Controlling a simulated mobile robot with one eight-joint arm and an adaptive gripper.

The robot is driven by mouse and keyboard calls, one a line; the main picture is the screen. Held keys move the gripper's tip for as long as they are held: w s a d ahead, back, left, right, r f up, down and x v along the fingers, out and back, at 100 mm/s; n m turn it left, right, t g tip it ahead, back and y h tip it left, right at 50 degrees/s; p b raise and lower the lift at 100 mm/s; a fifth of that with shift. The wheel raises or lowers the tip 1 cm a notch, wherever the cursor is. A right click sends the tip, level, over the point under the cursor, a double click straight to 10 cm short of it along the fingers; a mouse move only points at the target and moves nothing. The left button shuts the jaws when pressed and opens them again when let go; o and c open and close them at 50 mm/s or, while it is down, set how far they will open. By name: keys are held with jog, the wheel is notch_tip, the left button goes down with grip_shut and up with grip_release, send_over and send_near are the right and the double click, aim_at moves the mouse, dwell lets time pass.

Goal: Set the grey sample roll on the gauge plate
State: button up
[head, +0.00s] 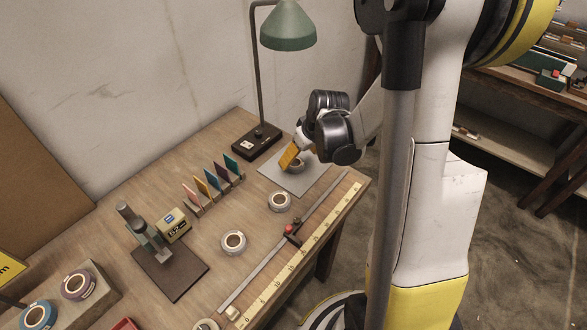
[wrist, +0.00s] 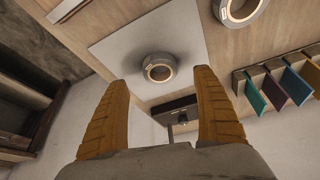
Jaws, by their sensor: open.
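A grey roll with a pale core (wrist: 147,66) lies flat on a pale grey square plate (wrist: 110,50), seen in the wrist view. In the head view this roll (head: 297,168) is partly hidden behind my fingers, and the plate (head: 277,180) lies at the table's far right end. My gripper (head: 291,158) has orange fingers and is just above the roll. In the wrist view my gripper (wrist: 161,76) is open, its fingertips either side of the roll in the picture, with nothing held between them. The roll looks clear of both fingers.
A ruler strip (head: 300,258) runs along the right edge. Coloured cards (head: 213,180) stand in a rack left of the plate. A lamp (head: 256,140) stands behind it, and a gauge stand (head: 171,269) is nearer left.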

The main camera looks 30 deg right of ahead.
aim_at(293, 165)
jog(key=b+x, duration=0.2)
jog(key=x, duration=0.3)
jog(key=shift+w+f+b, duration=0.15)
jog(key=shift+f+b, duration=0.05)
jog(key=shift+b, duration=0.2)
jog(key=shift+r, duration=0.15)
jog(key=shift+c, duration=0.6)
jog(key=c, duration=1)
